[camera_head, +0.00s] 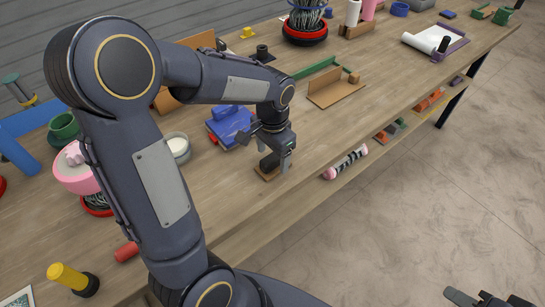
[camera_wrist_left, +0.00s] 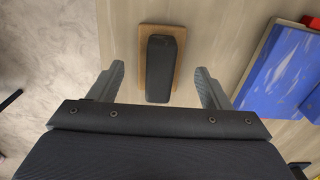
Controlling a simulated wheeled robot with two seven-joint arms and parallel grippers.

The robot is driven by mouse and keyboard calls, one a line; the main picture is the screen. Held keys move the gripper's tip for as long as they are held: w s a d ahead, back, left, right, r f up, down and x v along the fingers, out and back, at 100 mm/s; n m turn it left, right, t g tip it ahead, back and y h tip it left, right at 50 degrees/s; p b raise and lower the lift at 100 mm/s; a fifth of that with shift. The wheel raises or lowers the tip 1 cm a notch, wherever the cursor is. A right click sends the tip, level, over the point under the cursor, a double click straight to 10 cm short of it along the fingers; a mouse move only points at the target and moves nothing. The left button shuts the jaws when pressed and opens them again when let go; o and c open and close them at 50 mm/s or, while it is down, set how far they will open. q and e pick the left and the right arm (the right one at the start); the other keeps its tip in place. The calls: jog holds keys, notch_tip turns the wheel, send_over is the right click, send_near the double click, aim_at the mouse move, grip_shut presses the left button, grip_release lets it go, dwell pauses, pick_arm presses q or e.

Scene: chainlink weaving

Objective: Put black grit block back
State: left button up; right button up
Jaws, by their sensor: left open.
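The black grit block (camera_wrist_left: 159,70) lies on a small brown wooden base (camera_wrist_left: 178,38) on the workbench. In the head view the block (camera_head: 268,161) is partly hidden by my left gripper, and the base (camera_head: 266,174) shows under it near the bench's front edge. My left gripper (camera_head: 279,160) is open over the block. In the left wrist view its fingers (camera_wrist_left: 161,88) stand on either side of the block, apart from it. My right gripper (camera_head: 490,300) shows only in part at the bottom right corner, over the floor.
A blue object (camera_head: 229,127) lies just left of the gripper. A white-topped round tin (camera_head: 178,148) stands farther left. A wooden piece with a green edge (camera_head: 335,88) is to the right. A lower shelf (camera_head: 370,155) holds several items. Bare bench lies right of the block.

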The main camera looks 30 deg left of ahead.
aim_at(272, 156)
pick_arm(q)
notch_tip(272, 156, up, 6)
jog(key=shift+a+f, duration=0.1)
jog(key=shift+f, duration=0.15)
jog(key=shift+s+r, duration=0.15)
jog(key=shift+r, duration=0.2)
jog(key=s+d+n+t+h, duration=0.2)
jog(key=s+n, duration=0.1)
jog(key=s, duration=0.5)
jog(key=s+d+r+n+t+h, duration=0.1)
jog(key=s+d+n+t, duration=0.1)
jog(key=s, duration=0.6)
jog(key=shift+s+d+r+n+t+h, duration=0.2)
jog(key=shift+s+n+t+h, duration=0.2)
jog(key=shift+t, duration=0.4)
